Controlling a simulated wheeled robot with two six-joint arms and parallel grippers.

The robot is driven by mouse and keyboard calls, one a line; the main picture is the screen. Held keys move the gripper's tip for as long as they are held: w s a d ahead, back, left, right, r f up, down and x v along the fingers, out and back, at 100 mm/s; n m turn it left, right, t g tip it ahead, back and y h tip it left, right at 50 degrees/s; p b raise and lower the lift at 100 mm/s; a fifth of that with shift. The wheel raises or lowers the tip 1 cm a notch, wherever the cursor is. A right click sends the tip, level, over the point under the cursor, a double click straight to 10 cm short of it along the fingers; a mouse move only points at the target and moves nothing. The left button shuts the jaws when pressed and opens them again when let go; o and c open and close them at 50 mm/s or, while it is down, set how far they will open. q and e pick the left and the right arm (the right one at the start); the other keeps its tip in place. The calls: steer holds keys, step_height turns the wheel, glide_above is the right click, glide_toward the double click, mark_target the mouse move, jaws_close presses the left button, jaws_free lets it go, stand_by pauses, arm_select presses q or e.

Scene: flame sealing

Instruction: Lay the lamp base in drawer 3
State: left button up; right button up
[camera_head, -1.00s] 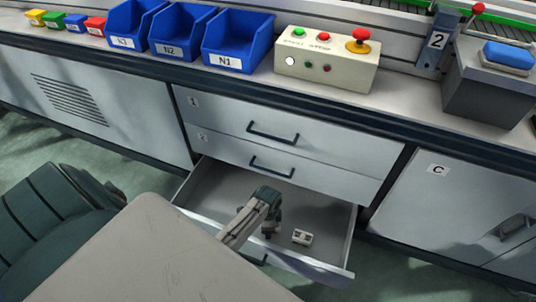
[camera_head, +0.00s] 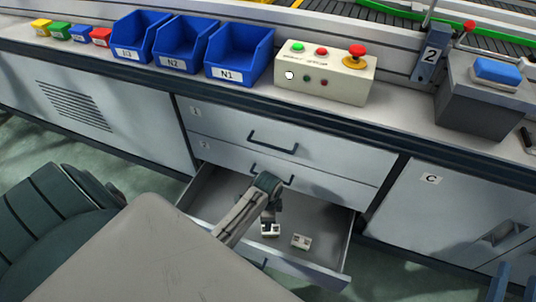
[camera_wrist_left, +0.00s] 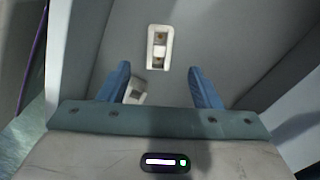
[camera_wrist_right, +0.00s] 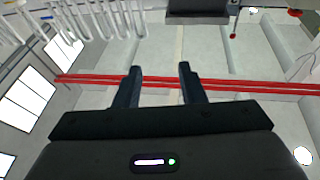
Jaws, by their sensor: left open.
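Two small whitish blocks with dark sockets, which look like lamp bases, lie in the open drawer (camera_head: 222,190) below drawers 1 and 2. One lamp base (camera_head: 270,229) is just under my left gripper (camera_head: 268,208); the other lamp base (camera_head: 301,242) lies to its right. In the left wrist view one block (camera_wrist_left: 160,47) lies beyond the fingertips and another (camera_wrist_left: 136,92) is partly hidden by the left finger. My left gripper (camera_wrist_left: 160,75) is open, with nothing held between its fingers. My right gripper (camera_wrist_right: 159,70) is open and empty, away from the drawer.
Drawers 1 (camera_head: 237,122) and 2 (camera_head: 230,150) are shut above the open one. Cabinet door C (camera_head: 455,205) stands to the right. Blue bins (camera_head: 240,60) and a button box (camera_head: 325,82) are on the bench. The drawer floor has free room around the blocks.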

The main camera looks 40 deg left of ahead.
arm_select(q)
step_height(320, 180, up, 16)
steer(key=w+d+n+t, duration=0.25)
steer(key=n+t, duration=0.35)
steer(key=t, duration=0.5)
steer(key=s+r+n+t, duration=0.2)
steer(key=s+r+t, duration=0.1)
steer(key=r, duration=0.8)
steer(key=s+d+r+n+t+h, duration=0.1)
steer(key=s+r+t, duration=0.3)
steer(key=r, duration=0.7)
steer(key=n+t, duration=0.1)
steer(key=t, duration=0.1)
steer(key=shift+s+d+r+t, duration=0.15)
steer(key=shift+d+r+t, duration=0.05)
steer(key=shift+r+t, duration=0.15)
arm_select(e)
steer(key=shift+f+g, duration=0.6)
steer(key=shift+f, duration=0.35)
steer(key=shift+a, duration=0.1)
